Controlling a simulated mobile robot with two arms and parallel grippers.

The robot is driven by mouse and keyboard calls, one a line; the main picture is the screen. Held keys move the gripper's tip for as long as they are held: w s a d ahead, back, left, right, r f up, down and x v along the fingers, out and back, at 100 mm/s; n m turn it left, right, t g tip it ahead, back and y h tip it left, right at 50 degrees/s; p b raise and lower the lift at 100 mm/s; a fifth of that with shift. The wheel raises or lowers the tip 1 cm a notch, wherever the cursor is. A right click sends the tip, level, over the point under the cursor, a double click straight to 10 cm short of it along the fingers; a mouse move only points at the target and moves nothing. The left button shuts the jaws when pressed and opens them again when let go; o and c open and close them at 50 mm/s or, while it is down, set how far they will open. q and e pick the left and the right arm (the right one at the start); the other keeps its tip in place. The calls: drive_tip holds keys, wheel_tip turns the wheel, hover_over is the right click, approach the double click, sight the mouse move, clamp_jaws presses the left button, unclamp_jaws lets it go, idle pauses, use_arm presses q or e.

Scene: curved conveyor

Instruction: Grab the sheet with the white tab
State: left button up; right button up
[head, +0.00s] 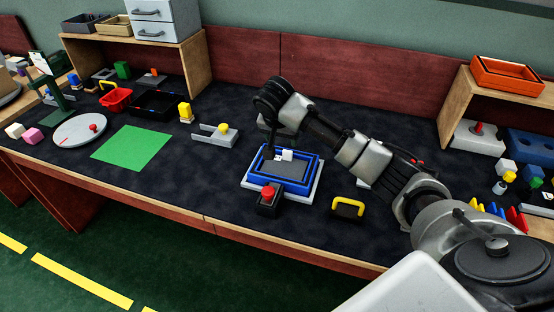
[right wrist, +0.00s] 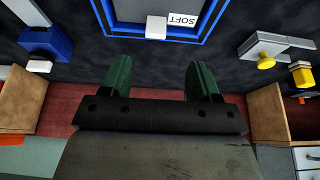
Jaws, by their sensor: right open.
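A dark grey sheet (head: 285,172) lies inside a blue-rimmed tray (head: 251,172) on the dark bench top. Its white tab (head: 287,155) is at the far edge. In the right wrist view the white tab (right wrist: 156,27) sits at the sheet's (right wrist: 140,10) edge, beside a white label reading SOFT (right wrist: 183,20). My right gripper (right wrist: 158,66) is open with two green fingers and nothing between them. The tab lies beyond the fingertips, roughly in line with the gap. In the head view the right gripper is dark and hangs over the tray's far left side. My left gripper is not in view.
A red button on a black box (head: 268,199) stands at the tray's near side. A yellow-handled black block (head: 348,208) is to the right. A grey fixture with a yellow knob (head: 217,134) and a green mat (head: 132,147) lie left.

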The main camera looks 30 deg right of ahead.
sight(287, 151)
drive_tip(key=x, duration=0.1)
drive_tip(key=s+x, duration=0.1)
drive_tip(key=x, duration=0.1)
drive_tip(key=shift+w+d+f, duration=0.15)
drive_tip(key=shift+w+f, duration=0.05)
drive_tip(key=shift+f, duration=0.2)
drive_tip(key=shift+w+d+f, duration=0.15)
drive_tip(key=shift+w+f, duration=0.15)
drive_tip(key=shift+f, duration=0.3)
drive_tip(key=x, duration=0.4)
drive_tip(key=shift+d+f+b, duration=0.2)
drive_tip(key=shift+f+b, duration=0.05)
drive_tip(key=shift+b, duration=0.05)
drive_tip(key=c, duration=1)
drive_tip(key=shift+r, duration=0.2)
